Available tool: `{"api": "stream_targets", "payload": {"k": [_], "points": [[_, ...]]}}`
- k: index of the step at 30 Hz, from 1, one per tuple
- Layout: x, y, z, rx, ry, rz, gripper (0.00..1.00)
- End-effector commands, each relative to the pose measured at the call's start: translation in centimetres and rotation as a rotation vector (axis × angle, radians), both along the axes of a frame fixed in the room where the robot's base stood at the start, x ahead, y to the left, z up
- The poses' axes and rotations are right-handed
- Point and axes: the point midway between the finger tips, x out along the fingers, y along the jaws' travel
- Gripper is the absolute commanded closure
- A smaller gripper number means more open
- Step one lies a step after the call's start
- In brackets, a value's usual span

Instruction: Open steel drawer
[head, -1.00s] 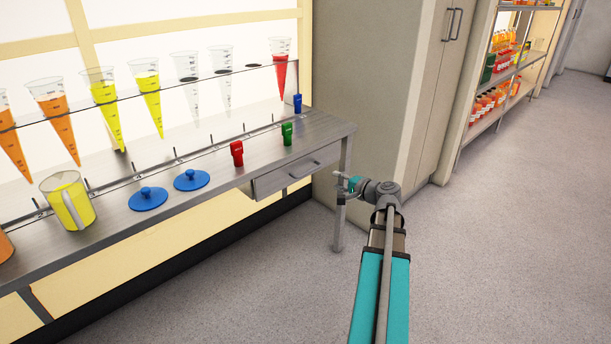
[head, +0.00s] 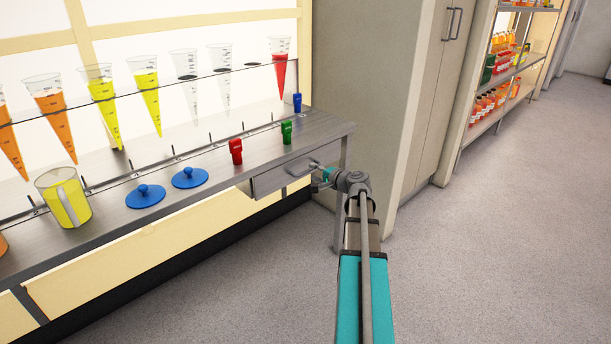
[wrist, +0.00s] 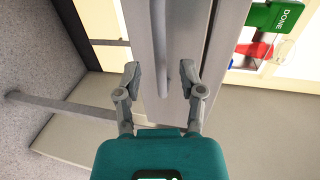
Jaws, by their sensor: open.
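The steel drawer (head: 272,181) is under the right end of the steel bench and looks shut. Its bar handle (head: 301,168) is on the front face. My gripper (head: 316,172) is at the drawer's right side, close to the handle. In the wrist view my gripper (wrist: 163,80) is open, with one finger on each side of the handle bar (wrist: 160,70). The bar runs between the fingertips, and no firm contact shows. The drawer front (wrist: 143,35) lies behind the bar.
A bench leg (head: 346,155) and a beige cabinet (head: 375,90) are close to my arm. The floor at right is clear.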

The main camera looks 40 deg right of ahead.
Motion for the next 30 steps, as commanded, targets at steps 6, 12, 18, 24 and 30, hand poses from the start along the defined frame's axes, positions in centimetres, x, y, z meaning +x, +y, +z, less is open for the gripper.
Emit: {"api": "stream_targets", "payload": {"k": [6, 12, 18, 24, 30], "points": [[2.4, 0.1, -0.6, -0.001, 0.0, 0.001, 0.49], [3.2, 0.3, -0.7, -0.001, 0.0, 0.0, 0.49], [3.2, 0.3, -0.7, -0.001, 0.0, 0.0, 0.49], [3.2, 0.3, -0.7, -0.001, 0.0, 0.0, 0.68], [3.2, 0.3, -0.7, -0.001, 0.0, 0.001, 1.0]]}}
